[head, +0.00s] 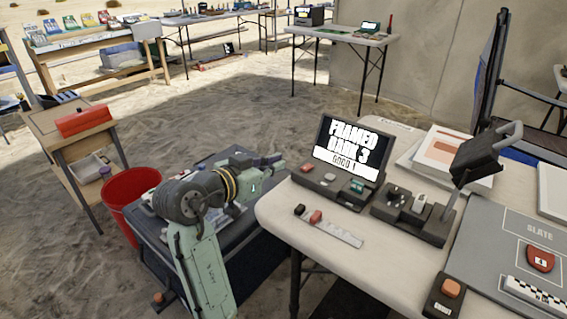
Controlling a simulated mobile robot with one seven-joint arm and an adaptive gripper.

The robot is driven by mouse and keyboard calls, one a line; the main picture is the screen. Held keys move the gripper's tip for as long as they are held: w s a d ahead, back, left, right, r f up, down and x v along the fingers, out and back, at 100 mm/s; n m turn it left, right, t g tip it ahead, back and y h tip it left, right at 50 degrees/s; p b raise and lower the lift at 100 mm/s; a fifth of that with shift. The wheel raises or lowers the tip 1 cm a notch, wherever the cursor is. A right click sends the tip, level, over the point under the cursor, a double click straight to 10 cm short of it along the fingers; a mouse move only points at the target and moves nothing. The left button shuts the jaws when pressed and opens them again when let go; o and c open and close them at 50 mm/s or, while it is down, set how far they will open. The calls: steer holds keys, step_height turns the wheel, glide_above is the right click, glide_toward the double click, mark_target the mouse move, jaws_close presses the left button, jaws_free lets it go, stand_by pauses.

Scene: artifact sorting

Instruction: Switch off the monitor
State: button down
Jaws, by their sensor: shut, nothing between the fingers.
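The monitor (345,146) stands on the near white table. Its screen is lit, with large white lettering on black and a bright strip below. At its foot is a dark base with a red piece (305,168), a small pale piece and a green piece (357,186). My gripper (276,160) is at the end of my pale green arm, left of the monitor and apart from it, beyond the table's left edge. It is shut and holds nothing; its fingertips are small and dark in this view. No power switch on the monitor can be made out.
Right of the monitor is a dark device (408,209) and a black stand with a tilted head (479,156). An orange-button box (447,293) lies near the front. A pale strip (329,228) holds small blocks. A red bucket (130,190) stands left.

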steer(key=shift+s+a, duration=0.1)
steer(key=shift+s, duration=0.05)
steer(key=shift+g+y, duration=0.5)
steer(key=shift+g, duration=0.2)
steer(key=shift+w+d+r+b, duration=0.2)
steer(key=shift+d+r+b, duration=0.15)
steer(key=shift+r+b, duration=0.4)
steer(key=shift+w+d+r+b, duration=0.2)
steer(key=shift+d+r+b, duration=0.25)
steer(key=shift+b, duration=0.65)
steer(key=shift+w+d+r+b, duration=0.25)
steer(key=shift+r+b, duration=0.35)
steer(key=shift+b, duration=0.3)
steer(key=shift+d, duration=0.1)
